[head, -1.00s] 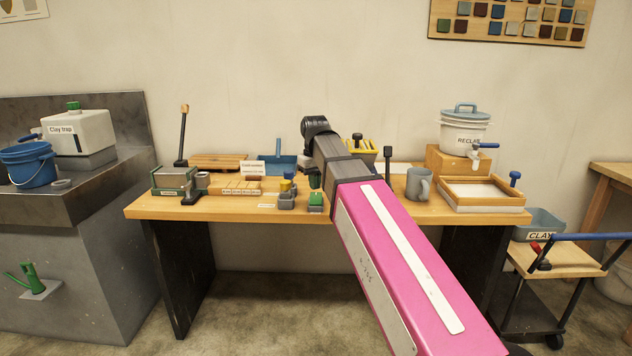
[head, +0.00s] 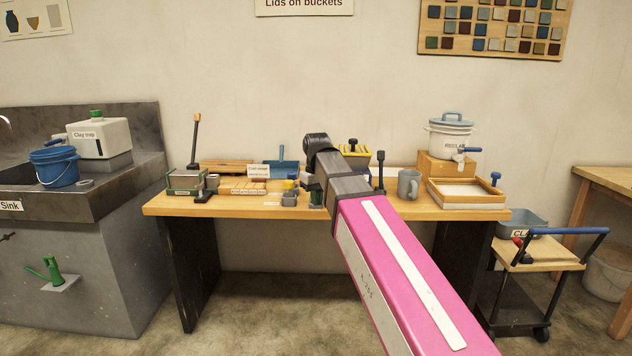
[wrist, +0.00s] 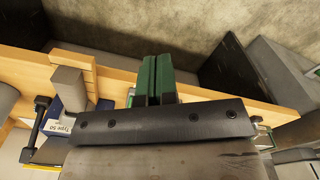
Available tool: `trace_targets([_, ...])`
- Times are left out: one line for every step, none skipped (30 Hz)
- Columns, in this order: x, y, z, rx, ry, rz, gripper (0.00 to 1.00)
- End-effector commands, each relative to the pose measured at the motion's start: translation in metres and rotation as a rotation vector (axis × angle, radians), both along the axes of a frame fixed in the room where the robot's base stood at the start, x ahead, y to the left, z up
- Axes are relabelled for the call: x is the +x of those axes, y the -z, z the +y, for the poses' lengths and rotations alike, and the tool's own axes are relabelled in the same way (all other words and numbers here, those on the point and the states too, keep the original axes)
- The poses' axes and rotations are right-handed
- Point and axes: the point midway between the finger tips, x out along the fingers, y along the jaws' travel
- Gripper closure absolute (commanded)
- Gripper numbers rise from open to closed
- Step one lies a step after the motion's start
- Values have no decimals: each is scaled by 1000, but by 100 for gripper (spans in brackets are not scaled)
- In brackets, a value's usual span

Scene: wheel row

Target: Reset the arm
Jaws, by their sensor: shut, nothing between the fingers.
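My arm (head: 385,255), with a pink link and a dark forearm, reaches over the wooden bench (head: 250,207) in the head view. In the wrist view my gripper (wrist: 153,62) has two green fingers pressed together with nothing between them. They appear in front of the bench's wooden edge, with the floor beyond. In the head view the gripper is mostly hidden by my own arm, and I cannot clearly tell its fingers from the small green things near it.
A sink unit (head: 95,230) stands at left. A cart (head: 540,255) stands at right. The floor before the bench looks clear.

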Motion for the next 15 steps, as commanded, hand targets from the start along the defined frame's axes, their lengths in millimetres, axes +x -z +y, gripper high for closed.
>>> trace_targets([-1, 5, -2, -1, 5, 2, 100])
trace_targets([-1, 8, -4, -1, 8, 2, 100])
trace_targets([-1, 12, -6, -1, 12, 2, 100])
trace_targets([-2, 14, -7, -1, 16, 2, 100])
trace_targets([-2, 17, -8, -1, 19, 2, 100])
trace_targets([-2, 23, -11, -1, 25, 2, 100])
trace_targets([-2, 26, -13, 0, 30, 1, 100])
trace_targets([-2, 30, -14, -1, 34, 2, 100])
trace_targets([-3, 36, -18, 0, 42, 3, 100])
trace_targets([-3, 41, -20, 0, 47, 2, 100])
trace_targets([-3, 45, -22, -1, 52, 2, 100])
trace_targets([-4, 53, -26, -1, 60, 2, 100])
trace_targets([-4, 58, -28, 0, 66, 3, 100])
trace_targets([-5, 64, -31, 0, 73, 3, 100])
trace_targets([-6, 72, -35, -1, 82, 2, 100])
